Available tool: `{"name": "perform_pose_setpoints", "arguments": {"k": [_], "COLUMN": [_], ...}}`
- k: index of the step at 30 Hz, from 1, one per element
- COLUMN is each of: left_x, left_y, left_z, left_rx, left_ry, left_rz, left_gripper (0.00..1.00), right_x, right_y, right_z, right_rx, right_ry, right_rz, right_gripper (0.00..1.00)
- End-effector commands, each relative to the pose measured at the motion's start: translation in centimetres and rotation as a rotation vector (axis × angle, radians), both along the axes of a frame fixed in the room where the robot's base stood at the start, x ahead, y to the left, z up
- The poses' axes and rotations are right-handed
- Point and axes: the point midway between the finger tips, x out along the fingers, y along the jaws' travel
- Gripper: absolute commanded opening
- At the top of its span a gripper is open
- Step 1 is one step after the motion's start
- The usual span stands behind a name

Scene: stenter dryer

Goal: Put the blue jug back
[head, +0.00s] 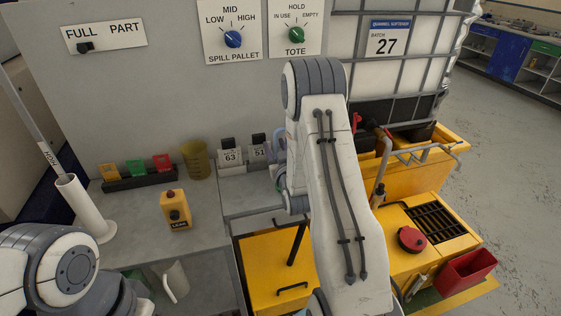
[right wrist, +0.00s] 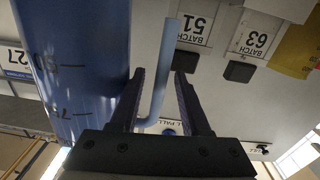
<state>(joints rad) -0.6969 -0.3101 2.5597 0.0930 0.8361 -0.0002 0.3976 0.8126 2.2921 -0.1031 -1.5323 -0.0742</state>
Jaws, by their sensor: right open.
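The blue jug (right wrist: 70,65) fills the left of the right wrist view, with graduation marks on its wall. Its handle (right wrist: 160,75) shows between the two fingers of my right gripper (right wrist: 165,100). The fingers stand apart, one on each side of the handle, with gaps visible; I cannot tell the exact depth. In the head view a bluish sliver of the jug (head: 279,142) shows beside the "51" batch card, mostly hidden by my right arm. The jug's base and what it stands on are hidden. My left gripper is out of view; only my left arm shows at lower left.
Batch cards 51 (head: 259,153) and 63 (head: 231,159) stand close by, with an amber beaker (head: 196,160) to their left. A yellow handheld box (head: 175,209) and white cylinder (head: 80,205) are on the grey bench. The yellow pallet (head: 420,170) and tote are at right.

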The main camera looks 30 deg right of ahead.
Motion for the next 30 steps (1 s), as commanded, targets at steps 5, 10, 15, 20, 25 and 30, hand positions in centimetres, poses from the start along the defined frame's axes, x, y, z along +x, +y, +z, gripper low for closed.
{"name": "perform_pose_setpoints", "arguments": {"k": [5, 10, 15, 20, 25, 30], "left_x": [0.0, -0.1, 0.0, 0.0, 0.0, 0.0], "left_y": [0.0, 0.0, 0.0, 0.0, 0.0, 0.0], "left_z": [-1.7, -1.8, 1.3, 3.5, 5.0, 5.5], "left_rx": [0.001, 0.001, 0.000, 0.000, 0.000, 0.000], "left_ry": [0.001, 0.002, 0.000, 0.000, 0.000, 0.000], "left_rz": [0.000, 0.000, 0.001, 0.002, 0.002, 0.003], "left_gripper": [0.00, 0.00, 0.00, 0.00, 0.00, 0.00], "right_x": [-3.7, -6.5, -7.0, -7.8, -8.6, -9.0], "right_y": [1.0, 2.0, 2.1, 2.3, 2.6, 2.7], "right_z": [-0.4, 0.2, 0.5, 0.5, 0.3, 0.1], "right_rx": [0.001, 0.002, 0.001, 0.002, 0.000, 0.000], "right_ry": [0.001, 0.003, 0.007, 0.006, 0.004, 0.001], "right_rz": [-0.002, 0.000, 0.001, 0.002, 0.001, 0.000], "right_gripper": [0.48, 0.48, 0.48, 0.48, 0.48, 0.48]}}
